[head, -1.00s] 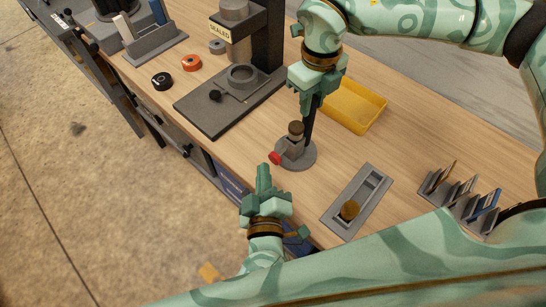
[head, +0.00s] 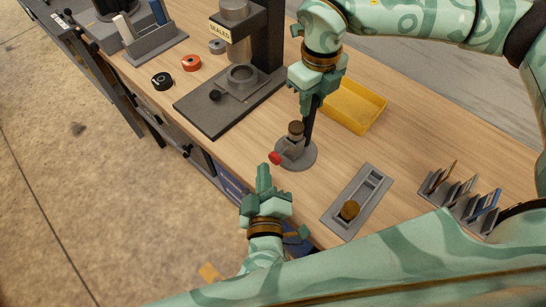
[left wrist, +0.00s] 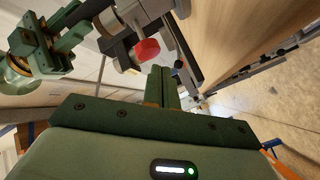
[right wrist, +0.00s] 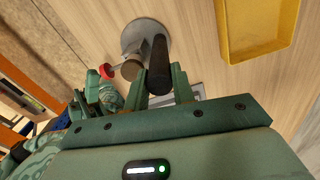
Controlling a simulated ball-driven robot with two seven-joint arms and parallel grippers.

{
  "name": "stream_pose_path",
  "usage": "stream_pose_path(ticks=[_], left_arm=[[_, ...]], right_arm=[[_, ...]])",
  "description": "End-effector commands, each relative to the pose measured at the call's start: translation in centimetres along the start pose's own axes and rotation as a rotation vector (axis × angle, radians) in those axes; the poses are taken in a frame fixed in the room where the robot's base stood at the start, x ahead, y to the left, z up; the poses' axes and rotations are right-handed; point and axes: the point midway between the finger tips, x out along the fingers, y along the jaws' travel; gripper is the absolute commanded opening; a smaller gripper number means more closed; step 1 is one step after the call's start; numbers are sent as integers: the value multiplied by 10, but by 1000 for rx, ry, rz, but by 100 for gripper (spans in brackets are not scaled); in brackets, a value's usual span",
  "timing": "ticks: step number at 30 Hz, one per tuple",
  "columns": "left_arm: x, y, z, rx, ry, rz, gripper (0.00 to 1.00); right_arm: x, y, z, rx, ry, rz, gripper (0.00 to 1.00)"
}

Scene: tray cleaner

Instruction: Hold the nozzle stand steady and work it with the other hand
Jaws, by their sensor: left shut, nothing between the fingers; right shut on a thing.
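The nozzle stand has a grey round base (head: 299,158) on the wooden bench, with a brown cap (head: 296,128) on top and a red knob (head: 275,158) on its side. My right gripper (head: 311,104) is shut on the stand's black upright handle (right wrist: 158,62). My left gripper (head: 263,172) is shut and empty, just in front of the red knob. In the left wrist view its closed fingertips (left wrist: 160,76) lie just below the red knob (left wrist: 147,49), apparently apart from it. In the right wrist view the round base (right wrist: 146,36) stands flat on the bench.
A yellow tray (head: 354,106) stands behind the stand. A grey slotted holder (head: 372,188) with a brass piece (head: 349,210) lies to the right, and a rack (head: 462,199) beyond. A dark press (head: 222,114) and orange (head: 191,63) and black rings (head: 161,81) are at left.

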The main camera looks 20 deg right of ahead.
Motion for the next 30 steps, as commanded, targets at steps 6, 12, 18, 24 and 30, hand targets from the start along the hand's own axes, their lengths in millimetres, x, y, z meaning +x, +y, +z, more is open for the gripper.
stream_pose_path(ticks=[6,12,18,24,30], left_arm=[[0,0,0,0,0,0,0],[0,0,0,0,0,0,0],[1,1,1,0,0,0,0],[5,5,4,0,0,1,0],[5,5,4,0,0,1,0]], right_arm=[[-1,0,0,0,-2,0,0],[-1,0,0,0,-2,0,0],[-1,0,0,0,-2,0,0],[-1,0,0,0,-2,0,0],[-1,0,0,0,-2,0,0]])
